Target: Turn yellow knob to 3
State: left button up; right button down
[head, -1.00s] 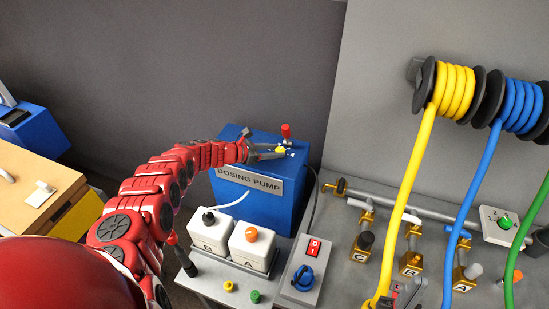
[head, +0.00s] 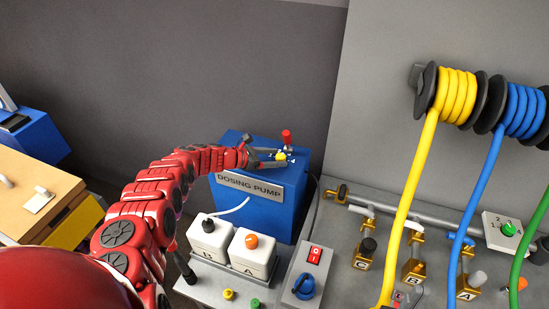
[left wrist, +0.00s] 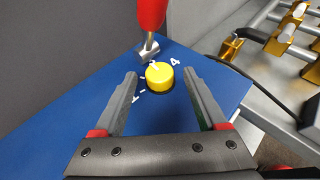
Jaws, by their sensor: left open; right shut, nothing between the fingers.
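The yellow knob (head: 281,156) sits on top of the blue dosing pump (head: 262,213). In the left wrist view the round yellow knob (left wrist: 160,78) has white marks around it; a 1 and a 4 can be read, the others are partly hidden or too small. The knob's setting cannot be told. My left gripper (head: 275,158) reaches over the pump from the left. Its open fingers point at the knob, one on each side, with gaps to both; in the left wrist view the gripper (left wrist: 160,88) frames it. My right gripper is not in view.
A red-handled lever (head: 287,138) stands just behind the knob, close to the fingertips. Two white containers (head: 228,247) stand before the pump. Valves and pipes, yellow and blue hoses (head: 430,150), and a green-knob dial (head: 508,230) are to the right.

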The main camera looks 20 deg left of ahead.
pick_arm(q)
jog(key=shift+s+a+r, duration=0.15)
jog(key=shift+a, duration=0.05)
jog(key=b+v, duration=0.1)
jog(key=v, duration=1.5)
jog(key=shift+s+a+b, duration=0.3)
